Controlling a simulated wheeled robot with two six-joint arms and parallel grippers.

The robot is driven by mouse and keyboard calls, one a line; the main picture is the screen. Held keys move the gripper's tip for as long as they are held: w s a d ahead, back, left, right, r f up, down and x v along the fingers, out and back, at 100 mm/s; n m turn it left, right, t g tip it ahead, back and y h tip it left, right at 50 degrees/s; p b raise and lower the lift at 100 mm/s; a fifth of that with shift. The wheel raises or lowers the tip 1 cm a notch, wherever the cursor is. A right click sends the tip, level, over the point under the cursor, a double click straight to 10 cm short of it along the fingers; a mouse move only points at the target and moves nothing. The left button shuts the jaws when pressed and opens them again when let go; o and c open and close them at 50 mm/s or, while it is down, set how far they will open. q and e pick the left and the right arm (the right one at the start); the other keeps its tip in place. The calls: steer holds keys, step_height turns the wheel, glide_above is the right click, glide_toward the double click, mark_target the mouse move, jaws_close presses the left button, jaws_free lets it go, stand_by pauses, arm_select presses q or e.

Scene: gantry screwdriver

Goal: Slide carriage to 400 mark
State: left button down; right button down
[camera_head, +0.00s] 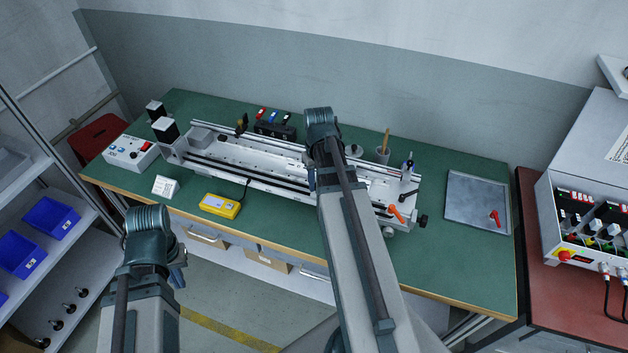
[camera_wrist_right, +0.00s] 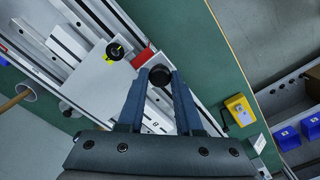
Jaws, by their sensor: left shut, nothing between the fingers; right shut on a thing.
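The long silver gantry rail (camera_head: 262,179) lies along the green bench in the head view. My right arm reaches over it and hides most of the carriage there. In the right wrist view, the carriage's pale plate (camera_wrist_right: 98,80) sits across the rail, with a black knob (camera_wrist_right: 115,51) beside yellow marking. My right gripper (camera_wrist_right: 159,79) is shut on a second, round black knob (camera_wrist_right: 159,74) by the carriage's edge, near a red part (camera_wrist_right: 143,57). My left gripper (camera_head: 178,274) is shut and empty, low in front of the bench. Scale numbers are not readable.
A yellow meter (camera_head: 220,206) lies at the bench's front, also in the right wrist view (camera_wrist_right: 240,110). An orange handle (camera_head: 396,213) sticks out at the rail's right end. A grey plate (camera_head: 476,201) lies on the right.

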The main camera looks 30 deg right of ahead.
steer(key=c, duration=0.6)
jaws_free()
steer(key=shift+r, duration=0.15)
step_height(320, 180, up, 14)
steer(key=p, duration=1.3)
steer(key=shift+f+p, duration=0.25)
steer(key=shift+p, duration=0.15)
steer(key=shift+a, duration=0.1)
steer(key=s+a+f+n+b, duration=0.2)
steer(key=a, duration=0.8)
steer(key=s+a+f+n+b, duration=0.1)
steer(key=s+a+f+b, duration=0.1)
steer(key=a, duration=0.9)
steer(key=s+a+f+n+h+b, duration=0.1)
steer(key=s+a+f+n+b, duration=0.1)
steer(key=a, duration=0.8)
steer(key=shift+s+a+f+n+b, duration=0.2)
steer(key=shift+a+f+n+b, duration=0.15)
steer(key=shift+f+b, duration=0.25)
